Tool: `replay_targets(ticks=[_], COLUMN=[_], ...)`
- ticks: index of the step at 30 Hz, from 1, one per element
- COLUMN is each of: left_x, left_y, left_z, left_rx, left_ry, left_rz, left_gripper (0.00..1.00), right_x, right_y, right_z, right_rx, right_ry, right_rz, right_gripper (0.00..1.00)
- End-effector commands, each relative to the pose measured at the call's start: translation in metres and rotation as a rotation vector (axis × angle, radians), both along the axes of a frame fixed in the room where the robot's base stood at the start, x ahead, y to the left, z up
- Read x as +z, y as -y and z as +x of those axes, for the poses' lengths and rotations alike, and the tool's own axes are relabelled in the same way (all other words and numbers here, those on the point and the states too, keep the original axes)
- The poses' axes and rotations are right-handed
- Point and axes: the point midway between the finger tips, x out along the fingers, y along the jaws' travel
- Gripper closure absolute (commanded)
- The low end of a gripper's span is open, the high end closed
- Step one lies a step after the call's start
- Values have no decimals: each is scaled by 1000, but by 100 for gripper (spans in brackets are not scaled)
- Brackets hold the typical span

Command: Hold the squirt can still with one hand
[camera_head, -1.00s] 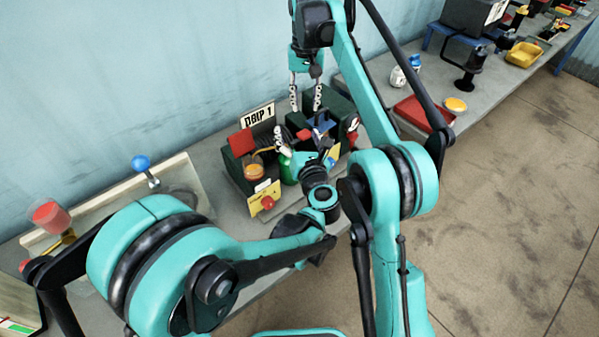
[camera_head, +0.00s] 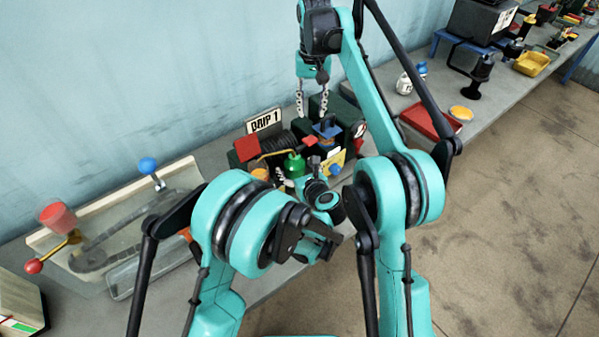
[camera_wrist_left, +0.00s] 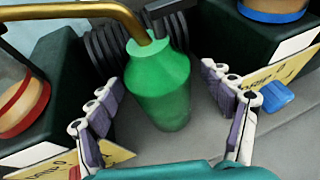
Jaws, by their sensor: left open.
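The squirt can (camera_head: 294,164) is green with a brass spout and stands upright on the bench. In the left wrist view the can (camera_wrist_left: 158,92) is between the two fingers of my left gripper (camera_wrist_left: 157,78). The fingers are open, with a visible gap on each side of the can. In the head view my left gripper (camera_head: 289,181) is partly hidden by its own wrist. My right gripper (camera_head: 311,108) hangs above the back of the bench with its fingers apart and nothing between them.
Dark green blocks (camera_wrist_left: 55,75) stand on both sides of the can, with yellow cards at their fronts. A DRIP 1 sign (camera_head: 264,121) is behind. A blue-knobbed tray (camera_head: 130,200) and a red cup (camera_head: 57,217) are at left. A red tray (camera_head: 425,121) lies at right.

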Motion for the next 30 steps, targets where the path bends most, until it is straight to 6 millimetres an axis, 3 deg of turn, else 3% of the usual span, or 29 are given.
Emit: replay_targets(ticks=[9, 15, 17, 30], left_x=[-1, -1, -1, -1], left_y=[-1, -1, -1, -1], left_z=[3, 3, 3, 3], left_rx=[0, 0, 0, 0], left_ry=[0, 0, 0, 0], left_rz=[0, 0, 0, 0], left_gripper=[22, 75, 86, 86], right_x=[0, 0, 0, 0], right_y=[0, 0, 0, 0], right_z=[0, 0, 0, 0], right_rx=[0, 0, 0, 0], right_ry=[0, 0, 0, 0], right_rz=[0, 0, 0, 0], right_gripper=[66, 66, 66, 66])
